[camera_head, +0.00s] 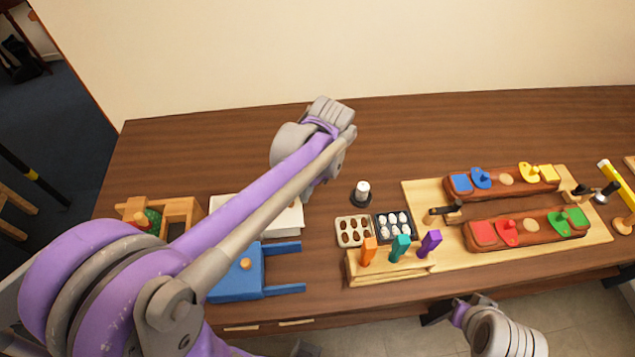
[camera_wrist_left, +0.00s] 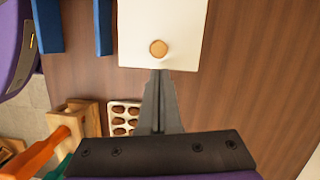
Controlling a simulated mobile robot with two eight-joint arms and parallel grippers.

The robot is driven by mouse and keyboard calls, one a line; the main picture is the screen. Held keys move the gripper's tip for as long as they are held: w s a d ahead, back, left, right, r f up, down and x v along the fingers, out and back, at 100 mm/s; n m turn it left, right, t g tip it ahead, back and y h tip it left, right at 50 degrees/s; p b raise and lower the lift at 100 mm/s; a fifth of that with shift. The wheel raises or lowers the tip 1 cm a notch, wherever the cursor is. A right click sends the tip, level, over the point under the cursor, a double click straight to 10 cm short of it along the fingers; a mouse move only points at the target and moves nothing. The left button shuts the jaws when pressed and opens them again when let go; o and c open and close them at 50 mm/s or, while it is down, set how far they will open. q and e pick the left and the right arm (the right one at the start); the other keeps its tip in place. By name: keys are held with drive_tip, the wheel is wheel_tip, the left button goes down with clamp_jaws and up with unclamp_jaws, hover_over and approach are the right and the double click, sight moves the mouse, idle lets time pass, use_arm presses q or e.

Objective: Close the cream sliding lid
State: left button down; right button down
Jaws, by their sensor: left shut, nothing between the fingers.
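The cream lid (camera_wrist_left: 180,20) is a flat pale panel with a round wooden knob (camera_wrist_left: 158,47), at the top of the left wrist view. In the head view, the cream piece (camera_head: 287,220) lies on the table, largely covered by my left arm. My left gripper (camera_wrist_left: 158,75) is shut and empty. Its fingertips are at the panel's edge, just short of the knob in the picture; whether they touch it I cannot tell. In the head view my left fingers are hidden by the arm. Only part of my right arm shows at the bottom; its fingers are not visible.
Beside the cream piece are a blue two-pronged piece (camera_head: 237,275) and a wooden frame (camera_head: 180,212). Right of it are a tray of brown eggs (camera_head: 353,219), a tray of white eggs (camera_head: 393,240) and a wooden board (camera_head: 415,195). The table's back is clear.

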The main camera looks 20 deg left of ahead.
use_arm(q)
drive_tip(key=shift+s+a, duration=0.2)
drive_tip(key=shift+a, duration=0.1)
drive_tip(key=s+a, duration=0.2)
drive_tip(key=a, duration=0.1)
drive_tip(key=s+a, duration=0.2)
drive_tip(key=a, duration=0.1)
drive_tip(key=s+a, duration=0.2)
drive_tip(key=a, duration=0.1)
drive_tip(key=shift+a+b, duration=0.2)
drive_tip(key=shift+b, duration=0.15)
drive_tip(key=shift+w, duration=0.1)
